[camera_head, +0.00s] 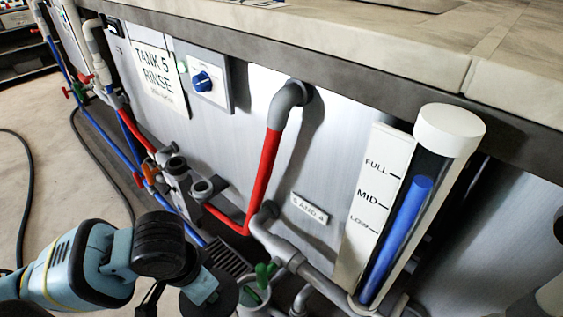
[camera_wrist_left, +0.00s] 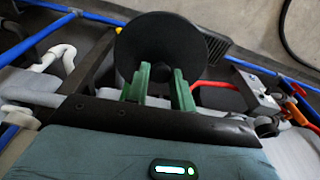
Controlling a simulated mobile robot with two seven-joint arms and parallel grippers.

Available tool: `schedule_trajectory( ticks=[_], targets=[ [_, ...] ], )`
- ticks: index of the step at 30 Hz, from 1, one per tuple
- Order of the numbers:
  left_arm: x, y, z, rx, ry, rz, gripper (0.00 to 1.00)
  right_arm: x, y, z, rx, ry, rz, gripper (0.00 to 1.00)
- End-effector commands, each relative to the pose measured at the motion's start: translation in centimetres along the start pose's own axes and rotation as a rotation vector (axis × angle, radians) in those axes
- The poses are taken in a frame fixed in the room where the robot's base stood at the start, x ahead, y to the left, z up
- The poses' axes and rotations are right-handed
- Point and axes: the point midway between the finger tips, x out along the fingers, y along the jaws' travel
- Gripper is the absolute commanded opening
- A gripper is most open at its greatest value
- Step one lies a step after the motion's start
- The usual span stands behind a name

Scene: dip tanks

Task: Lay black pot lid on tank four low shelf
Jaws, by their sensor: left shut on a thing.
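In the left wrist view, my left gripper (camera_wrist_left: 160,76) has its two green fingers closed on the black pot lid (camera_wrist_left: 160,42). The lid is a dark round disc with its broad face towards that camera. Its grip point is hidden between the fingers. In the head view, my left arm comes in at the lower left, and its hand is low at the bottom edge, mostly hidden. I cannot make out a low shelf of tank four in either view. My right gripper is not in view.
A sign (camera_head: 160,76) reads "TANK 5 RINSE", and a small label (camera_head: 310,208) reads "5 AND 4". A red pipe (camera_head: 264,170), grey pipes (camera_head: 282,246) and a level gauge (camera_head: 405,215) stand out from the tank front. A stone-like ledge (camera_head: 400,45) overhangs. Open floor (camera_head: 60,175) lies left.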

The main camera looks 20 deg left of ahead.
Motion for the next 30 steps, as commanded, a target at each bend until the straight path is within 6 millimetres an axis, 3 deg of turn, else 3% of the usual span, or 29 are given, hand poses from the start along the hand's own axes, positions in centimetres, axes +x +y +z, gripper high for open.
schedule_trajectory(
  ticks=[1, 9, 20, 30],
  targets=[
    [-1.5, 0.3, -1.4, -0.035, 0.012, -0.003, 0.01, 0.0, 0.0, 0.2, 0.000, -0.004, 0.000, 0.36],
    [-7.2, 0.8, -5.5, -0.204, 0.006, -0.031, 0.01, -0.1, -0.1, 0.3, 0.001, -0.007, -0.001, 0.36],
    [-11.4, 1.0, -8.6, -0.330, 0.005, -0.055, 0.01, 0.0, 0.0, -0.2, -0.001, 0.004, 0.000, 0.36],
    [-11.3, 1.1, -8.6, -0.329, 0.002, -0.057, 0.01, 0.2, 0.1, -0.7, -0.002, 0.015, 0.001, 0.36]
  ],
)
